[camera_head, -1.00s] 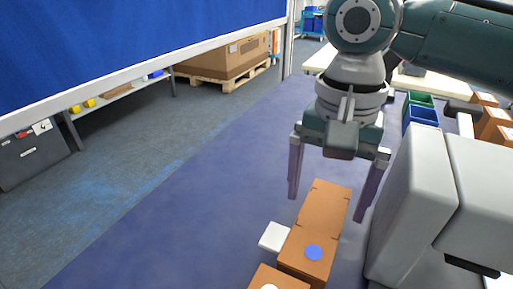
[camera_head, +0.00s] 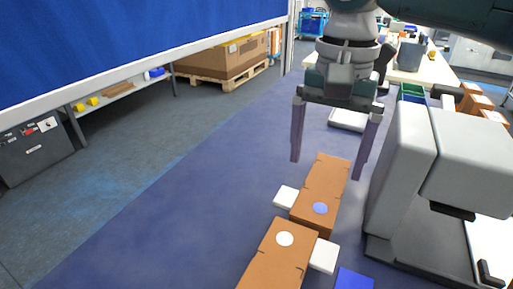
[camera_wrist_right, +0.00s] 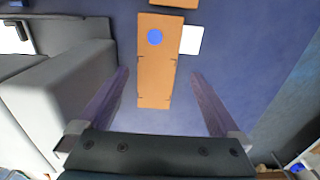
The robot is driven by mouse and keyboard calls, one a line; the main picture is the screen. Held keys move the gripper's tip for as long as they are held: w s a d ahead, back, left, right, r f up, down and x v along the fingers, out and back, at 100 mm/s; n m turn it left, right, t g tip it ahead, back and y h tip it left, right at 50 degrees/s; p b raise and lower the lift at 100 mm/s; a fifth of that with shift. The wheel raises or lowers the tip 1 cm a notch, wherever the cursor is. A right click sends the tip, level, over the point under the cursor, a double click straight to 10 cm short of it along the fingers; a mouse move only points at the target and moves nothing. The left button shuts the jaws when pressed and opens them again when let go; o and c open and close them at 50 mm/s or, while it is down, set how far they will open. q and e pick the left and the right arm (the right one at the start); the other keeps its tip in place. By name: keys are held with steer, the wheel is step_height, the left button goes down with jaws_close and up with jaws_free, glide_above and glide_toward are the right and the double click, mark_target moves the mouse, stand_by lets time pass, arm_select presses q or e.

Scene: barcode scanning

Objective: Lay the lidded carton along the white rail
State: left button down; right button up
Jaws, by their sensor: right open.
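Two brown cartons lie on the dark blue table. The farther has a blue dot (camera_head: 320,188); the nearer has a white dot (camera_head: 284,250). I cannot tell which is the lidded carton. A white piece sticks out left of the blue-dot carton (camera_head: 286,196), another right of the white-dot carton (camera_head: 325,256); I cannot tell whether they are one rail. My right gripper (camera_head: 327,169) is open and empty above the far end of the blue-dot carton. In the right wrist view this carton (camera_wrist_right: 156,70) extends between the gripper's fingers (camera_wrist_right: 160,85), apart from both. My left gripper is not in view.
A grey machine (camera_head: 405,175) stands close on the right. A blue square (camera_head: 354,279) lies at the front. Green and blue bins (camera_head: 411,92) and more cartons (camera_head: 478,102) are at the back right. The table is clear on the left.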

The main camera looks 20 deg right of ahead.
mark_target(323, 189)
steer(key=f, duration=0.5)
steer(key=shift+s+d+f+b, duration=0.1)
steer(key=shift+d+f+b, duration=0.2)
steer(key=shift+b, duration=0.1)
steer(key=c, duration=1.4)
